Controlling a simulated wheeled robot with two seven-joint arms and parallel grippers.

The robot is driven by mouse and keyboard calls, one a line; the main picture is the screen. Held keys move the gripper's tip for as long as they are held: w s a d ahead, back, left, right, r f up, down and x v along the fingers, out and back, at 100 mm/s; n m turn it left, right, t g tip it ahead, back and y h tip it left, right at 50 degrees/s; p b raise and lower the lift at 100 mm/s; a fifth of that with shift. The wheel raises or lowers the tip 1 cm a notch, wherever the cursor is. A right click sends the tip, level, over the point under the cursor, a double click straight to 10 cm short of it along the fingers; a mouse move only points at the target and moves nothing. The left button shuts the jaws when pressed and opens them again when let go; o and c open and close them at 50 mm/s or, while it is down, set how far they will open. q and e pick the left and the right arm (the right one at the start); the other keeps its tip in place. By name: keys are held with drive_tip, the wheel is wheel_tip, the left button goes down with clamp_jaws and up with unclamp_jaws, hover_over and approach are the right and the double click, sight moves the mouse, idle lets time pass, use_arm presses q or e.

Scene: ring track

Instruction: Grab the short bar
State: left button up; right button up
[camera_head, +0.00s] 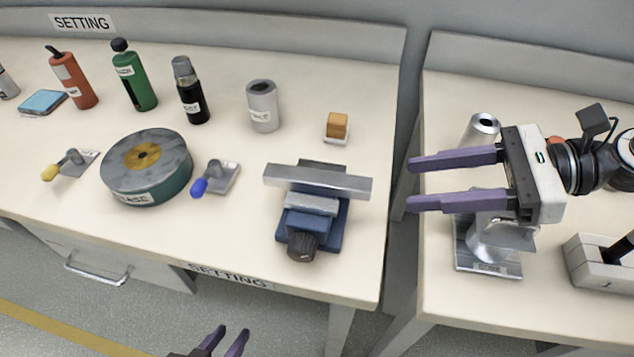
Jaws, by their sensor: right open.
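A short grey metal bar (317,181) lies level across the top of a blue vise (312,225) with a dark knob, near the right end of the left bench. My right gripper (410,184) is open and empty, its two purple fingers pointing left towards the bar, with a clear gap between the fingertips and the bar's right end. My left gripper (230,331) is low at the bottom edge, in front of the bench; its purple fingertips are apart with nothing between them, and the rest of it is cut off.
The left bench (230,245) also holds a round turntable (147,182), a blue-handled clamp (215,178), a grey cylinder (262,106), a small orange block (337,125) and several bottles. A narrow gap separates the right bench (450,300), where a metal stand (487,262) is below my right gripper.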

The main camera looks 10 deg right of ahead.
sight(370, 184)
drive_tip(key=x, duration=0.6)
drive_tip(key=shift+a+r, duration=0.25)
drive_tip(key=shift+r, duration=0.05)
drive_tip(key=shift+w+a+f, duration=0.2)
drive_tip(key=shift+a+f, duration=0.05)
drive_tip(key=shift+a, duration=0.15)
clamp_jaws()
use_arm(q)
drive_tip(key=shift+w+r, duration=0.15)
drive_tip(key=shift+r, duration=0.1)
use_arm(e)
drive_tip(key=shift+r, duration=0.1)
